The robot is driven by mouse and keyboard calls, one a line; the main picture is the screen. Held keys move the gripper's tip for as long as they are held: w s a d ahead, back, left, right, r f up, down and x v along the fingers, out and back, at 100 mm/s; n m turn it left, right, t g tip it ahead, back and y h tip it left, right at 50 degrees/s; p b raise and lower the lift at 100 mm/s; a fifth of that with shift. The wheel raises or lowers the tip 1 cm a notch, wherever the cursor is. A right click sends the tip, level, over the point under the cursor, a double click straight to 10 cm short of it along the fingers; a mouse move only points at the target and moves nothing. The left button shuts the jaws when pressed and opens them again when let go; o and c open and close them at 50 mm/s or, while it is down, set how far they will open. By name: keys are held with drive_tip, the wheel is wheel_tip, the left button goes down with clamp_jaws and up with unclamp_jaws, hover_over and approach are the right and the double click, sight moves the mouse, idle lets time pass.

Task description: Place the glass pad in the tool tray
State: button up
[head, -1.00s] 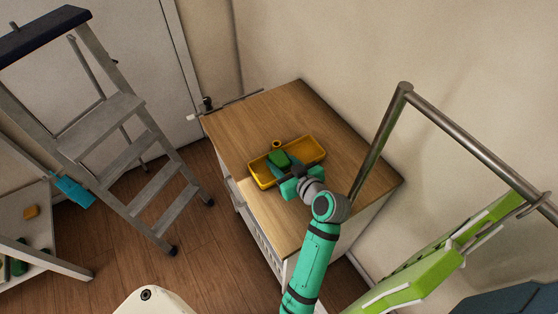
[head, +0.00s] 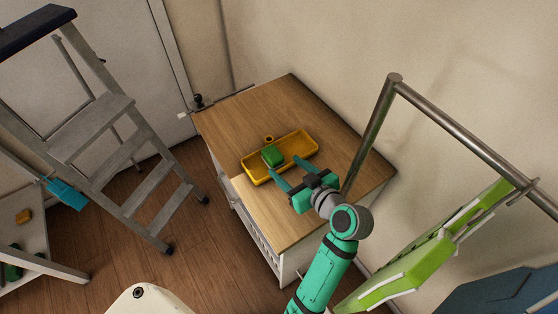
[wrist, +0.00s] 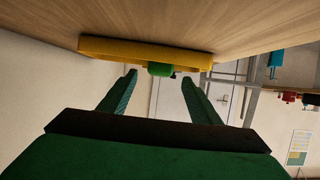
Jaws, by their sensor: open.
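A green block, which I take to be the glass pad (head: 272,155), lies in the left part of the yellow tool tray (head: 301,152). The tray rests on a wooden cabinet top. My gripper (head: 288,175) is open and empty, with its fingers spread at the tray's near side, apart from the pad. In the wrist view the open fingers of my gripper (wrist: 158,82) point toward the tray (wrist: 110,48), and the green pad (wrist: 160,69) shows beyond and between them. The pad's underside is hidden.
The wooden cabinet top (head: 262,108) is mostly clear around the tray. A metal rail (head: 460,135) with a green ladder-like item (head: 410,265) stands to the right. A grey stepladder (head: 100,130) stands at the left.

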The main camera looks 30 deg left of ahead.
drive_tip(key=shift+v, duration=1.5)
drive_tip(key=shift+s, duration=0.15)
